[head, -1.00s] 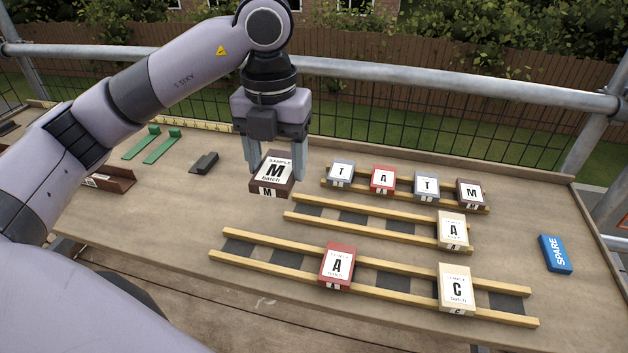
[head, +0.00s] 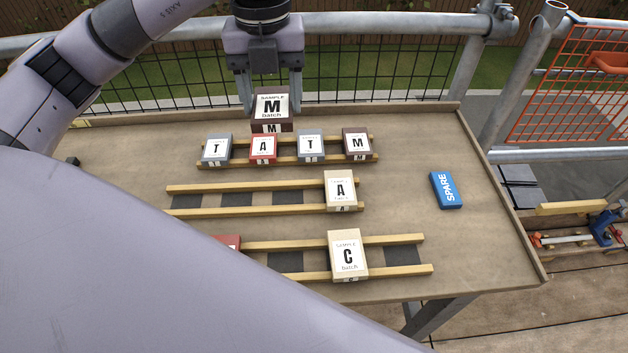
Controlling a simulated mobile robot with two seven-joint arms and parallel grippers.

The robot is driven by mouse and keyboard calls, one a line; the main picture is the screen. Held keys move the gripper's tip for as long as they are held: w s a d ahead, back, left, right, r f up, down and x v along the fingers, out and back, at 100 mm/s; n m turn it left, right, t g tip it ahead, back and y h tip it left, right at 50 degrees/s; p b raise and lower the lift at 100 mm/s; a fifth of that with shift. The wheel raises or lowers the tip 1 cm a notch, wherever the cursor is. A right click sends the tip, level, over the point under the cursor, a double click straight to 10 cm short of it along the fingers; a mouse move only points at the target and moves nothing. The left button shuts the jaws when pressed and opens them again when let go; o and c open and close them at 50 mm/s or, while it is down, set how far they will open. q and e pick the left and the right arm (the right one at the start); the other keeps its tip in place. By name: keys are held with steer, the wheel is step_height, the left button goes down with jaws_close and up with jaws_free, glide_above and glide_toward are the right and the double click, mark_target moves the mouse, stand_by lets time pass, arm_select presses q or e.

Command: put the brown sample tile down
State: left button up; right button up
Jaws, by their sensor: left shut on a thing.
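The brown sample tile (head: 272,108), marked M, is in my left gripper (head: 271,100), which is shut on it. In the head view the tile shows just behind the back rack (head: 192,162), above the grey and red tiles in the picture. Its exact height over the table is hard to judge. My right gripper is not in view.
The middle rack (head: 250,187) holds a cream A tile (head: 341,190). The front rack (head: 400,272) holds a cream C tile (head: 347,255) and a red tile (head: 229,241) partly hidden by my arm. A blue SPARE block (head: 446,190) lies right, with bare table around it.

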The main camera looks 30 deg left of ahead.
arm_select(q)
steer(key=shift+w+d, duration=0.15)
steer(key=shift+w, duration=0.1)
steer(key=shift+w+f, duration=0.1)
steer(key=shift+f, duration=0.2)
steer(key=shift+f+b, duration=1.2)
steer(key=shift+f, duration=8.45)
steer(key=shift+f+b, duration=0.4)
steer(key=shift+f, duration=0.05)
steer(key=o, duration=1.2)
steer(key=shift+c, duration=0.2)
